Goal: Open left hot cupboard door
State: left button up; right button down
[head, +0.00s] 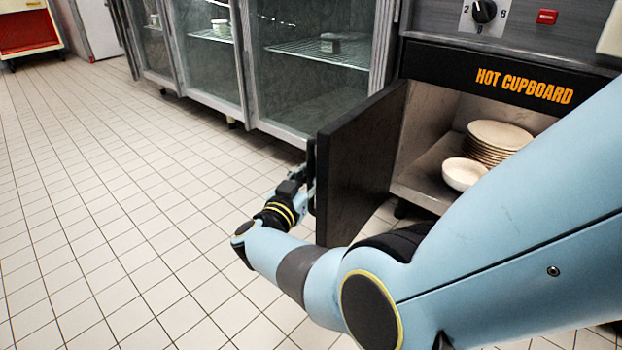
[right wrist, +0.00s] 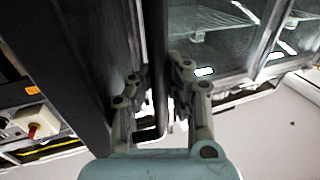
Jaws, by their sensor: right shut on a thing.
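The left hot cupboard door (head: 358,165) is a dark panel. It stands swung well open, out from the cupboard front. Its black bar handle (head: 311,178) is on the door's outer face near the free edge. My right gripper (head: 304,176) is at that handle. In the right wrist view the fingers of my right gripper (right wrist: 160,95) are shut on the handle (right wrist: 155,60), with the dark door (right wrist: 75,60) beside them. The open cupboard (head: 430,150) shows a stack of plates (head: 497,138) and bowls (head: 463,174) inside. My left gripper does not show.
A glass-fronted cabinet (head: 310,80) with wire shelves stands left of the cupboard. A control panel with a black knob (head: 484,11) and red switch (head: 547,17) is above. The tiled floor (head: 120,220) at the left is clear. My right arm crosses the lower right.

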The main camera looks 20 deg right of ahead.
jog(key=shift+w+r, duration=0.2)
jog(key=shift+w, duration=0.1)
jog(key=c, duration=1.5)
grip_release()
jog(key=shift+f, duration=0.1)
jog(key=shift+s+f, duration=0.1)
jog(key=shift+s, duration=0.05)
